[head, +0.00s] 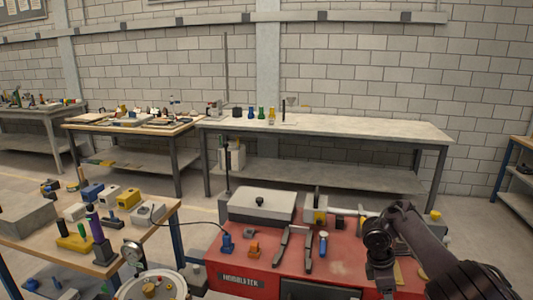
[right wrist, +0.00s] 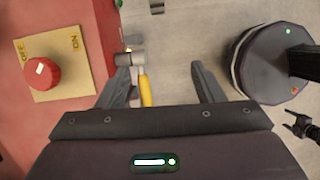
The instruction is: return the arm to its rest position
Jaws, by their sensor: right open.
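My right arm (head: 405,235) reaches in from the right in the head view, bent over the right end of a red workbench, with its forearm pointing down. My right gripper (right wrist: 163,82) shows in the right wrist view with its two dark fingers spread apart. A yellow-handled tool with a grey head (right wrist: 146,88) appears between the fingers; I see no finger closed on it. A small dark claw-like shape at the right edge of the right wrist view may be my left gripper (right wrist: 300,128). My left arm does not show in the head view.
The red workbench (head: 260,285) carries a grey box, clamps and small tools. In the right wrist view a red knob (right wrist: 41,72) on a yellow plate lies left of the fingers. A crowded wooden table (head: 170,215) stands left; a grey bench (head: 340,130) stands behind.

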